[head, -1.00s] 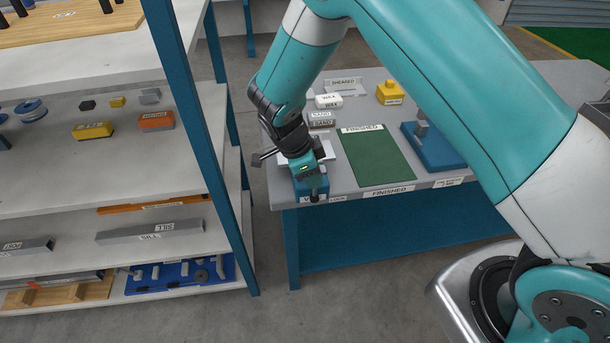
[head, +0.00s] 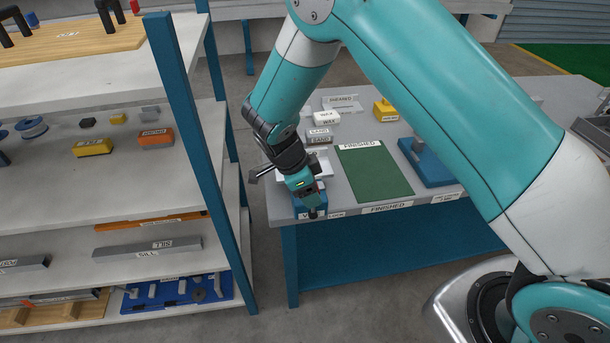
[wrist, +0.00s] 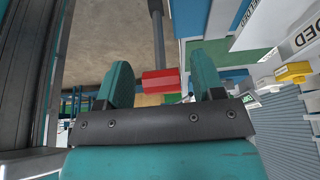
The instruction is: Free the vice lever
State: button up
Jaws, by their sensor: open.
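The blue vice (head: 312,212) stands at the front left corner of the grey workbench, mostly hidden behind my gripper. A grey lever (head: 262,174) sticks out to its left. My gripper (head: 306,196) is low over the vice, pointing down. In the wrist view, its two teal fingers (wrist: 162,80) are open. A red block (wrist: 161,82) at the end of a grey bar (wrist: 158,35) shows between them, with a gap on each side. I cannot tell whether it lies between the fingertips or beyond them.
A green FINISHED mat (head: 375,172) and a blue fixture (head: 430,163) lie to the right on the workbench (head: 350,205). WAX and SAND blocks sit behind the vice. A shelf rack with a blue post (head: 205,150) stands close on the left.

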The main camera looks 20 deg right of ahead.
jog(key=b+v, duration=0.2)
jog(key=v, duration=1.5)
jog(key=shift+r+b, duration=0.2)
jog(key=shift+b, duration=0.15)
jog(key=s+d+r+n+y, duration=0.45)
jog(key=s+n, duration=0.35)
jog(key=n, duration=0.5)
jog(key=s+a+r+n+y, duration=0.1)
jog(key=s+n+y, duration=0.1)
jog(key=s+n, duration=0.5)
jog(key=s+r+n+y, duration=0.1)
jog(key=s+n+y, duration=0.1)
jog(key=s+n, duration=0.5)
jog(key=s, duration=0.3)
jog(key=shift+a+r+t, duration=0.3)
jog(key=shift+a+r, duration=0.05)
jog(key=shift+a, duration=0.05)
